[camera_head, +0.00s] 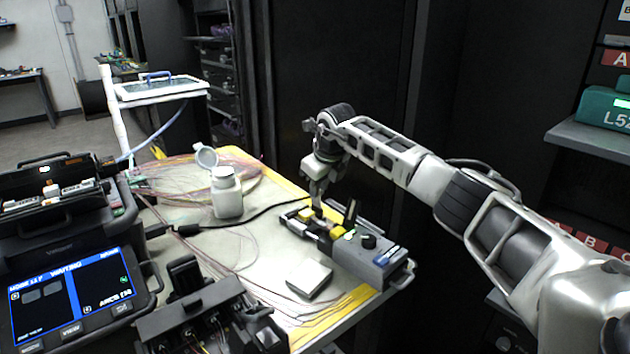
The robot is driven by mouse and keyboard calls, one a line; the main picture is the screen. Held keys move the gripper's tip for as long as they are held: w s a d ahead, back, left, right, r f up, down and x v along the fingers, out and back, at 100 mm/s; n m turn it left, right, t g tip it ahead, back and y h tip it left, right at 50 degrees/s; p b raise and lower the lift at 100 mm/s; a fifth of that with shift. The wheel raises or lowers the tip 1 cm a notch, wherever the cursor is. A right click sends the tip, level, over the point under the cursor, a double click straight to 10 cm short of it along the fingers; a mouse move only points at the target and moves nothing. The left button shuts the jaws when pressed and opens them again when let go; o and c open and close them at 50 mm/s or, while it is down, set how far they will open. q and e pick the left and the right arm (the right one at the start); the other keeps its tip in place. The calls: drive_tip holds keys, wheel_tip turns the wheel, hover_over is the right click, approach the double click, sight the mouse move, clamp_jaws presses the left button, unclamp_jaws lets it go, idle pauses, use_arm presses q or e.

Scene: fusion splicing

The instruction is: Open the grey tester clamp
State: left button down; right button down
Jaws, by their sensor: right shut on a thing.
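The grey tester (372,258) lies on the right part of the work table. Its clamp end, with yellow blocks (306,214) and dark parts, points to the back left. A dark upright piece (350,213) stands beside the clamp. My right gripper (317,202) reaches down from above with its fingers at the clamp, shut on a part of it. The fingers hide part of the clamp, and the held part is too small to make out. My left gripper is not in view.
Thin loose fibres and a black cable lie on the table (265,250). A splicer with a lit screen (75,295) stands at left.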

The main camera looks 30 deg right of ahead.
drive_tip(key=shift+w+d+y+p, duration=0.1)
drive_tip(key=shift+d+y+p, duration=0.35)
drive_tip(key=shift+d+y, duration=0.55)
drive_tip(key=shift+a, duration=0.1)
drive_tip(key=c, duration=1.4)
unclamp_jaws()
drive_tip(key=v, duration=1.5)
drive_tip(key=shift+w+d+r, duration=0.1)
drive_tip(key=shift+d+r, duration=0.25)
drive_tip(key=shift+r, duration=0.15)
